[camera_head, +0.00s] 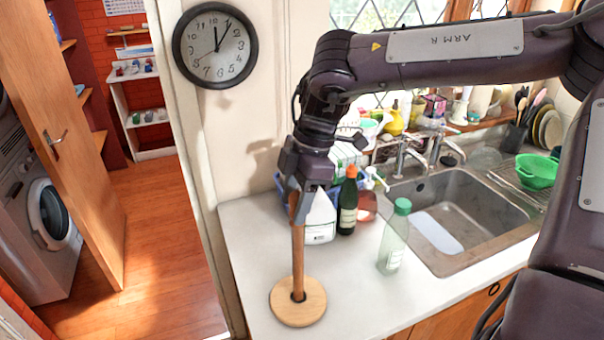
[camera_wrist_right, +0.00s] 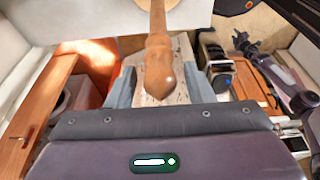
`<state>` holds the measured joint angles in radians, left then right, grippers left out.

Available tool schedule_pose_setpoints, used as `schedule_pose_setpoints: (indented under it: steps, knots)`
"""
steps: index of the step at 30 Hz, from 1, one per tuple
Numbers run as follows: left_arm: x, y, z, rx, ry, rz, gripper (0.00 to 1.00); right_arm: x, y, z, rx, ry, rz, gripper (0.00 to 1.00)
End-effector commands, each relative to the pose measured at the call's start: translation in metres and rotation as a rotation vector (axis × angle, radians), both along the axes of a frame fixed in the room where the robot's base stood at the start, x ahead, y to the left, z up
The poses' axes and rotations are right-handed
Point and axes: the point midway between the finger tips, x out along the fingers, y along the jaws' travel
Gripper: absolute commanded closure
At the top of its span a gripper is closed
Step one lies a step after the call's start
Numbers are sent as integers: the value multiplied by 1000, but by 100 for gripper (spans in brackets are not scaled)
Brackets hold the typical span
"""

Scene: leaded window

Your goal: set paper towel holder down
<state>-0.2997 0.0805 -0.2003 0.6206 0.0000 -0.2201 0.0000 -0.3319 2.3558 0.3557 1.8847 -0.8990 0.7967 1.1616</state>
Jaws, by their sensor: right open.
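The paper towel holder is a bare wooden post (camera_head: 298,258) on a round wooden base (camera_head: 312,302). It stands upright on the white counter, near its front left corner, with no paper roll on it. My right gripper (camera_head: 296,204) is at the top of the post, pointing down. In the right wrist view the post's rounded top (camera_wrist_right: 158,70) lies between the two open fingers of my right gripper (camera_wrist_right: 160,85). Whether a finger touches the wood is hard to tell. My left gripper cannot be made out in either view.
A white bottle (camera_head: 320,220), a dark bottle (camera_head: 348,205) and a clear green-capped bottle (camera_head: 394,240) stand right of the post. The sink (camera_head: 470,255) is further right. Bare counter (camera_head: 350,290) lies right of the base. The counter's left edge is close.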

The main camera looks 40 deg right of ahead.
Motion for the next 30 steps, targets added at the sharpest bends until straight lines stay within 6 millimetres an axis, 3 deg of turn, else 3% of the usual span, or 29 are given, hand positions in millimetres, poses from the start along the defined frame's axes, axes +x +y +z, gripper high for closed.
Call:
schedule_pose_setpoints:
  steps: [15, 21, 30]
  knots:
    - [0, 0, -15, -1, 1, -1, 64, -5, -27, 96, -4, -3, -3, 52]
    - [0, 0, -16, -1, 1, 0, 64, -7, -30, 110, -1, -3, -2, 52]
    - [0, 0, -16, -1, 1, 0, 64, -7, -30, 110, 1, -2, -1, 52]
